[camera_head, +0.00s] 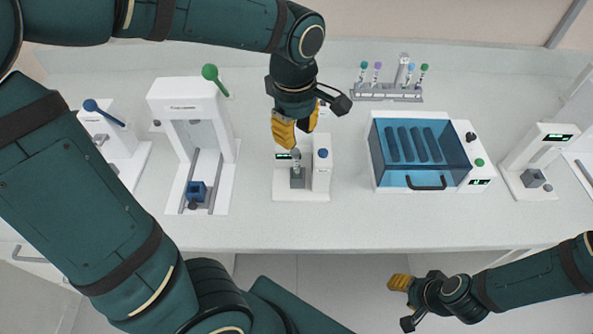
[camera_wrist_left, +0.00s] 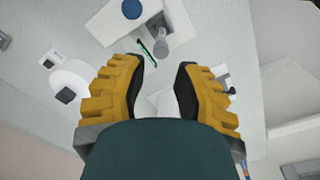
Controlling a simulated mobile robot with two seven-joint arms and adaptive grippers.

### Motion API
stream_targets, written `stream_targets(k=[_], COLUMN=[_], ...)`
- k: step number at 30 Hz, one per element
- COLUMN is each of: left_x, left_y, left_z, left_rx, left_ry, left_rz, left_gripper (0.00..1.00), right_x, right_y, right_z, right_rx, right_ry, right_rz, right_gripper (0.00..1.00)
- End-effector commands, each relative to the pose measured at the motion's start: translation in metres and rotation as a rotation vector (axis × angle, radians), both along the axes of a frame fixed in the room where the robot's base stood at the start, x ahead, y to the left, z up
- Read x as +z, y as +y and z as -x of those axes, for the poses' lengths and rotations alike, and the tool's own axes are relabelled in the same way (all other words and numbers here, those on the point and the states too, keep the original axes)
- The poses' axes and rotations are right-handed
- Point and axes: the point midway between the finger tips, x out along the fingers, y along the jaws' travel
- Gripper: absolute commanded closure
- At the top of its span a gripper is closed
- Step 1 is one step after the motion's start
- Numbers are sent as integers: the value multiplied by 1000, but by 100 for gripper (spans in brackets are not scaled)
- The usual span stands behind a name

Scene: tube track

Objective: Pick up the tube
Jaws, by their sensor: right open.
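A small tube (camera_head: 296,160) stands upright in the grey holder of a white device (camera_head: 301,193) at the middle of the bench. In the left wrist view the tube (camera_wrist_left: 160,48) shows beyond the fingertips, near the top. My left gripper (camera_head: 294,132) hangs just above the tube, pointing down. Its yellow fingers (camera_wrist_left: 158,80) are apart with nothing between them. More tubes (camera_head: 377,70) with coloured caps stand in a rack (camera_head: 388,94) at the back. My right gripper (camera_head: 399,283) is open and empty in front of the bench edge.
A blue-lidded machine (camera_head: 420,150) stands right of the device. A white press-like machine with a green-knobbed lever (camera_head: 190,105) stands to the left, and one with a blue knob (camera_head: 103,130) further left. Another white device (camera_head: 540,150) is at the far right. Bare bench lies along the front.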

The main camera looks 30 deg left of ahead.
Motion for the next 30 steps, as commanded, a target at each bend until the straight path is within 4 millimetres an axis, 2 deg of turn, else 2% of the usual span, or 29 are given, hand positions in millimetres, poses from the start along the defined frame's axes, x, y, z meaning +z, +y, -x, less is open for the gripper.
stream_targets(k=[1,8,16,20,27,30], left_x=[-7,-22,-59,-66,-66,-65], left_y=[0,1,3,3,3,3], left_z=[0,0,0,0,-1,-1], left_rx=[-1,-1,-3,-2,-2,-1], left_ry=[1,1,2,1,0,0], left_rz=[0,0,-1,0,0,0], left_gripper=[70,70,70,70,70,100], right_x=[-3,-6,-20,-21,-20,-20], right_y=[0,0,0,0,0,0], right_z=[1,1,0,-1,-1,-1], right_rx=[1,2,2,2,2,2], right_ry=[2,3,-2,-3,-4,-4], right_rz=[0,0,0,1,1,1], right_gripper=[53,53,53,53,53,53])
